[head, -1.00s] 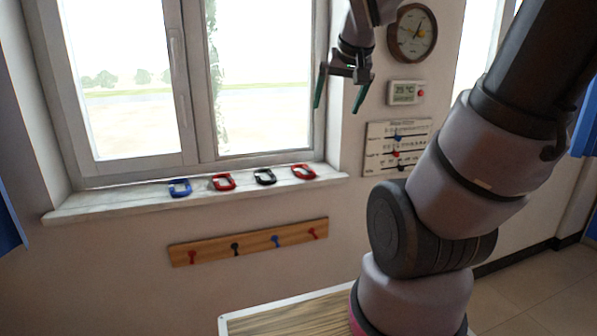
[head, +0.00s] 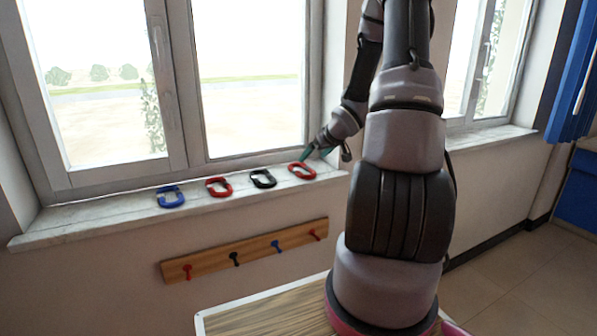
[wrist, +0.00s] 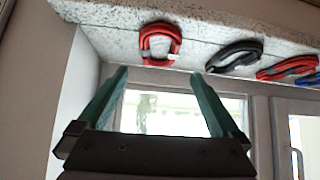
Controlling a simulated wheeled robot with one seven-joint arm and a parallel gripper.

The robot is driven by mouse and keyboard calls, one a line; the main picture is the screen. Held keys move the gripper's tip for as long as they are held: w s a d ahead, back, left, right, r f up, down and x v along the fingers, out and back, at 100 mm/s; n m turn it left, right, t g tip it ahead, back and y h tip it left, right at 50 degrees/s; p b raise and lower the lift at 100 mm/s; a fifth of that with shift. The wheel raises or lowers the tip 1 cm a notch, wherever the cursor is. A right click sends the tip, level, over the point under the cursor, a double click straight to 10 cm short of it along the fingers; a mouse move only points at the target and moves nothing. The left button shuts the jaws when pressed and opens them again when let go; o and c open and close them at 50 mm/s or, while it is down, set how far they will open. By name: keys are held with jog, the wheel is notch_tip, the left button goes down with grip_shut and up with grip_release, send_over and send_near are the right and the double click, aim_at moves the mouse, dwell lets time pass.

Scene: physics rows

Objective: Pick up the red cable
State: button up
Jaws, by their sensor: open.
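Two looped red cables lie on the windowsill. One is at the right end (head: 293,171) and the other (head: 210,188) is between the blue and black cables. My gripper (head: 318,154) is open and empty, close to the right-end red cable, and my arm reaches down to it from the right. In the wrist view, that red cable (wrist: 145,44) lies just beyond the gap between my open fingertips (wrist: 160,72), apart from them. The other red cable (wrist: 285,68) is at the right edge there.
A black cable (head: 263,179) and a blue cable (head: 170,197) share the sill (head: 100,225). Window glass and frame (head: 180,90) rise behind. A wooden rack (head: 215,258) with coloured hooks hangs below. A wooden tabletop (head: 265,315) is at the bottom.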

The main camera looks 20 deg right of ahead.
aim_at(305, 167)
jog(key=x, duration=1)
jog(key=shift+s+d, duration=0.1)
jog(key=shift+s, duration=0.05)
jog(key=c, duration=1.1)
jog(key=shift+r, duration=5)
